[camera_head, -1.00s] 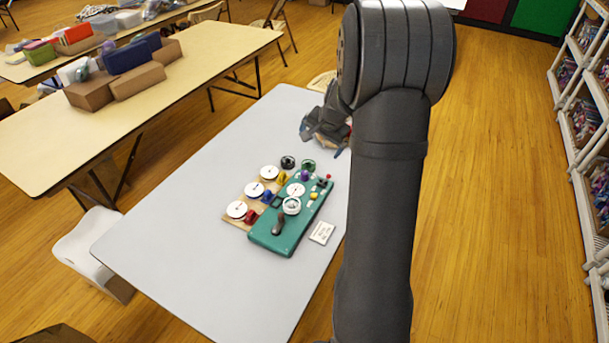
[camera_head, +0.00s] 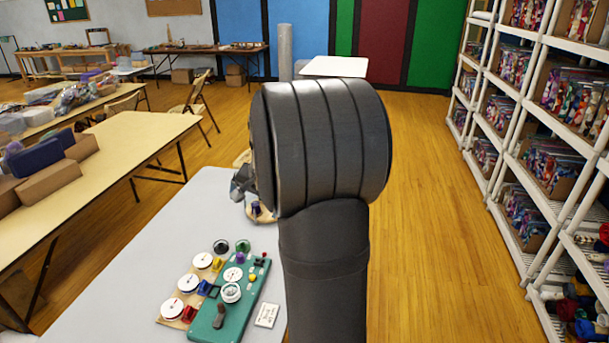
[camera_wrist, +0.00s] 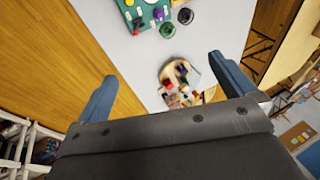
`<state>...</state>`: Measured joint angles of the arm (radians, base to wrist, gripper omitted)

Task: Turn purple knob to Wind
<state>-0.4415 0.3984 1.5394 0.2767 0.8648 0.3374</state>
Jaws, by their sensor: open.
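The purple knob (camera_head: 240,258) is on the upper part of a teal panel (camera_head: 207,324), near a white dial (camera_head: 233,274); the panel lies on the grey table. The knob also shows at the top of the wrist view (camera_wrist: 158,14). Its pointer and any Wind label are too small to read. My gripper is open and empty in the wrist view (camera_wrist: 162,68), its fingers wide apart. It is away from the knob, beyond the far end of the panel. In the head view my arm hides most of it.
A board with several white dials (camera_head: 188,283) adjoins the panel's left side. Black and green rings (camera_head: 221,246) lie just beyond, and a small white card (camera_head: 267,315) is at right. A round wooden tray with small objects (camera_wrist: 170,69) lies below my gripper. The grey table (camera_head: 110,300) is clear at left.

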